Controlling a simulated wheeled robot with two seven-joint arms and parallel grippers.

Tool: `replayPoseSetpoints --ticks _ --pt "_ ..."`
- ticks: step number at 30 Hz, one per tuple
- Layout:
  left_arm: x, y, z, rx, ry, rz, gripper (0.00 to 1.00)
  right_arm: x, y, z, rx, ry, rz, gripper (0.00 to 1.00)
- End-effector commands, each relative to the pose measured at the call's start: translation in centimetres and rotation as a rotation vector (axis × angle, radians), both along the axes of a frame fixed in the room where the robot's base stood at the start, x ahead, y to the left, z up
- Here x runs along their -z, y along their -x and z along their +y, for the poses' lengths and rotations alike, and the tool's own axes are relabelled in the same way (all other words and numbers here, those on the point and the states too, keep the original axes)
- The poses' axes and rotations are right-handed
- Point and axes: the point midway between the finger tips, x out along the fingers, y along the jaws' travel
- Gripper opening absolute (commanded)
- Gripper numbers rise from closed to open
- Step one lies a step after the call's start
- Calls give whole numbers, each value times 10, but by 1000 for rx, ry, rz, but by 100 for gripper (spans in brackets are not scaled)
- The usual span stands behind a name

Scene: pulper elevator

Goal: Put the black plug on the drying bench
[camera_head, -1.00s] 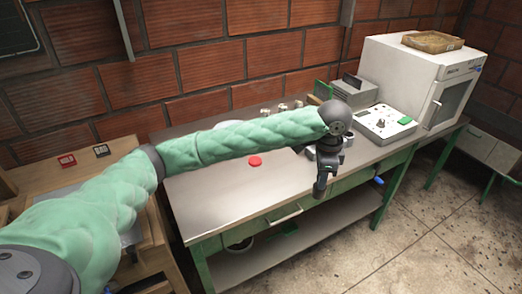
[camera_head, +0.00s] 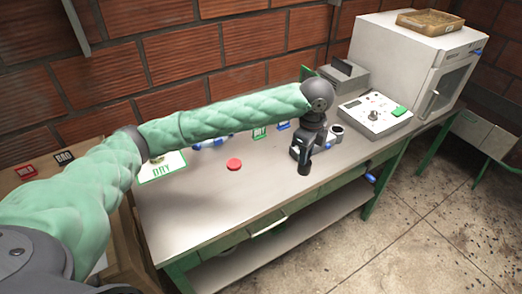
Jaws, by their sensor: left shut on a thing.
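My left gripper (camera_head: 304,163) points down over the right front part of a long grey-topped, green-legged bench (camera_head: 225,205). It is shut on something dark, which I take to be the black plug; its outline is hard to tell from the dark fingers. A white and green mat marked DRY (camera_head: 162,169) lies at the left end of this bench top, partly behind my left arm. My right gripper is out of view.
A red disc (camera_head: 234,164) lies mid-bench. Red and black cards (camera_head: 64,158) stand on a wooden surface at left. The bench's front middle is clear.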

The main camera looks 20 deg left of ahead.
Motion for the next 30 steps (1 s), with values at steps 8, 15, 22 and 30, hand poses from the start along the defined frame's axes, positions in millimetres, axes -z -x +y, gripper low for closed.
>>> replayPoseSetpoints --ticks 8,15,22,30 --pt "27 -15 52 -6 -5 2 0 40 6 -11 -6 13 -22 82" --pt "52 -28 90 -5 -3 1 0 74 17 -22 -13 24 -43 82" --pt "65 -31 98 -2 -1 0 0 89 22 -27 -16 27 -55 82" --pt "89 -30 99 -3 -2 3 0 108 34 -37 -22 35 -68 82"
